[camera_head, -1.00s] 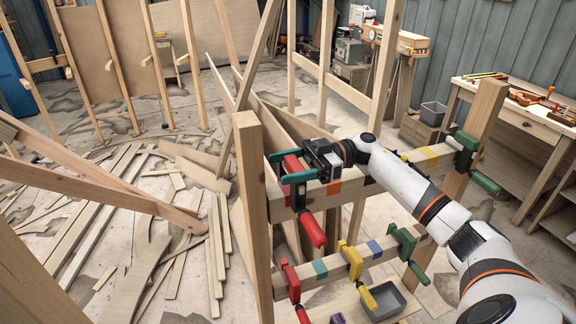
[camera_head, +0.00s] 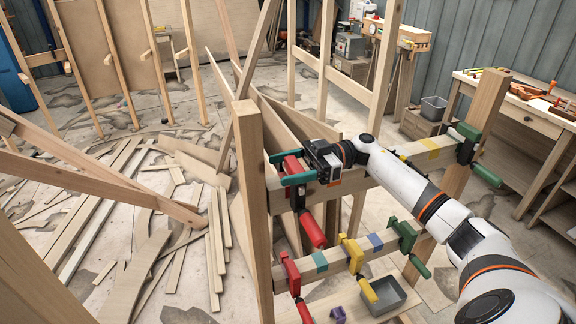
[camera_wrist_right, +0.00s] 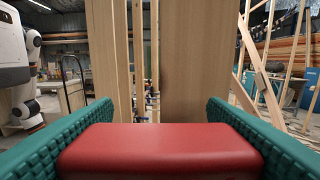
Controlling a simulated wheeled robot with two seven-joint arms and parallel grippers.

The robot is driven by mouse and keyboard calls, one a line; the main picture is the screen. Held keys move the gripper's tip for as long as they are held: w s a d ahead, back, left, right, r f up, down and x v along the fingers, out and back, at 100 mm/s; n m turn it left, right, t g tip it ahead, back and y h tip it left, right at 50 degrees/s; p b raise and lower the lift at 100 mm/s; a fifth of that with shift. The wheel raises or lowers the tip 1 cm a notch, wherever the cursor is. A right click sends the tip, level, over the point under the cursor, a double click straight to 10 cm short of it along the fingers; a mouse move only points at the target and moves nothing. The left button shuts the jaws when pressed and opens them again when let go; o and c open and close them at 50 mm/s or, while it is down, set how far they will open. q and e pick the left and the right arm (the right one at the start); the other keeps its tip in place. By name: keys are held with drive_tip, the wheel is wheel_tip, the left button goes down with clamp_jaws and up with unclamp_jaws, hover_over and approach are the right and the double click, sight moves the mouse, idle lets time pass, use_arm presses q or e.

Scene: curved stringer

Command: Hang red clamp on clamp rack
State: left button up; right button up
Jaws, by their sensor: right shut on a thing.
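The red clamp (camera_head: 313,230) hangs from my right gripper (camera_head: 290,173), its red handle pointing down. My right gripper is shut on it; in the right wrist view the clamp's red body (camera_wrist_right: 160,150) sits between the teal fingers. The clamp is at the left end of the clamp rack's upper rail (camera_head: 350,180), beside the left post (camera_head: 252,190). My gripper and wrist hide part of the clamp, and I cannot tell whether it touches the rail. My left gripper is not in view.
The lower rail holds another red clamp (camera_head: 290,272), a yellow clamp (camera_head: 352,255) and a green clamp (camera_head: 406,237). A green clamp (camera_head: 467,145) hangs at the upper rail's right end. A grey bin (camera_head: 385,298) sits below. Loose planks (camera_head: 110,205) litter the left floor.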

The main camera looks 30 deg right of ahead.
idle(0.4)
drive_tip(key=shift+f, duration=0.5)
drive_tip(key=o, duration=1.9)
drive_tip(key=shift+f, duration=0.1)
drive_tip(key=b+v, duration=0.5)
drive_tip(key=v, duration=0.7)
drive_tip(key=shift+b, duration=0.35)
